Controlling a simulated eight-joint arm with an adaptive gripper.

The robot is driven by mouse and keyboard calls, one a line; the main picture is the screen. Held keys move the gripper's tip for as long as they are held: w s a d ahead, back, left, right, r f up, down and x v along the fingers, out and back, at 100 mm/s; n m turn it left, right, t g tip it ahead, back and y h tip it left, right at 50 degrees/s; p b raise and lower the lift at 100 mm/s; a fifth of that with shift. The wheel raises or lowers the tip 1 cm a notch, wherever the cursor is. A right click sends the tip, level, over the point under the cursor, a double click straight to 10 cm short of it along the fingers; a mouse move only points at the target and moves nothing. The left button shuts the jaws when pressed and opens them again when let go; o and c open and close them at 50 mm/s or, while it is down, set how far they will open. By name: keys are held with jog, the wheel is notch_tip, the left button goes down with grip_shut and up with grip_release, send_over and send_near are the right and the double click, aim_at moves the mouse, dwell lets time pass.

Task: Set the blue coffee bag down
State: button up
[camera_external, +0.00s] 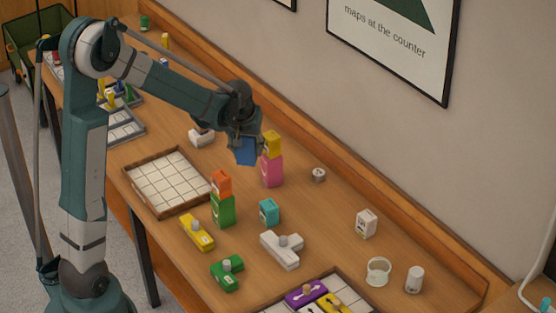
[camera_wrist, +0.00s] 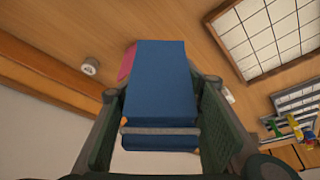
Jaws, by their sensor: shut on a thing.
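My gripper (camera_external: 243,138) is shut on the blue coffee bag (camera_external: 246,152) and holds it above the wooden table. In the wrist view the blue bag (camera_wrist: 160,85) fills the middle, between my two dark fingers (camera_wrist: 160,115). In the external view the bag hangs just left of a yellow block-shaped pack (camera_external: 272,144), which stands on a pink pack (camera_external: 271,171). The pink pack (camera_wrist: 127,62) shows partly behind the blue bag in the wrist view. I cannot tell whether the bag touches the stack.
A wood-rimmed gridded tray (camera_external: 184,206) lies left. An orange pack (camera_external: 221,182) stands on a green pack (camera_external: 223,211); a teal pack (camera_external: 269,211) is nearby. A white T-shaped piece (camera_external: 281,252) and a white pack (camera_external: 366,223) stand right. Bare table lies between the pink and white packs.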

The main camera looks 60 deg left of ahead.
notch_tip(320, 180, down, 6)
jog(key=shift+f, duration=0.2)
dwell(0.4)
jog(key=shift+f+b, duration=0.6)
jog(key=shift+f, duration=2.5)
jog(key=shift+f, duration=0.15)
jog(key=shift+f+b, duration=0.35)
jog(key=shift+f, duration=1.4)
jog(key=shift+f, duration=0.2)
jog(key=o, duration=1)
jog(key=shift+r, duration=0.2)
